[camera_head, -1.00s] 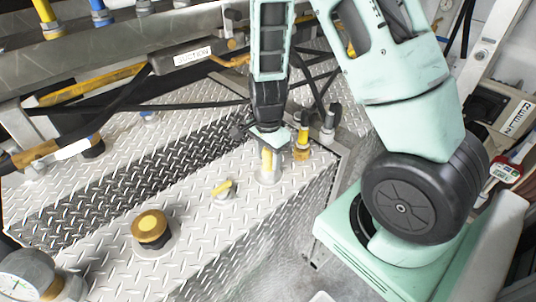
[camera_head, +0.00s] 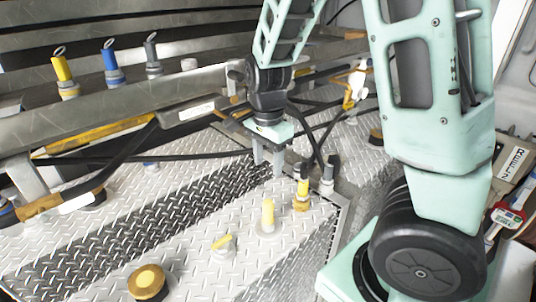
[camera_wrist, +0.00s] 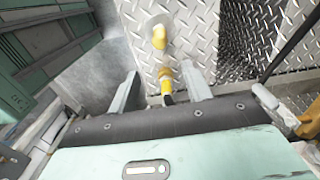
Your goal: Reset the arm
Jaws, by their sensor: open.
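My gripper (camera_head: 269,164) hangs from my mint-green arm above the diamond-plate deck (camera_head: 185,238) in the head view. Its two grey fingers are apart with nothing between them. A yellow post (camera_head: 268,213) stands upright on the deck below and clear of the fingers. In the wrist view the open fingers (camera_wrist: 168,88) show in front of a yellow fitting with a dark tip (camera_wrist: 166,80). A yellow piece (camera_wrist: 159,38) on a pale base lies farther up that view.
A yellow fitting (camera_head: 302,192) and a grey fitting (camera_head: 327,174) stand near the deck's right edge. A small yellow-handled valve (camera_head: 222,243) and a round yellow cap (camera_head: 147,281) are nearer.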

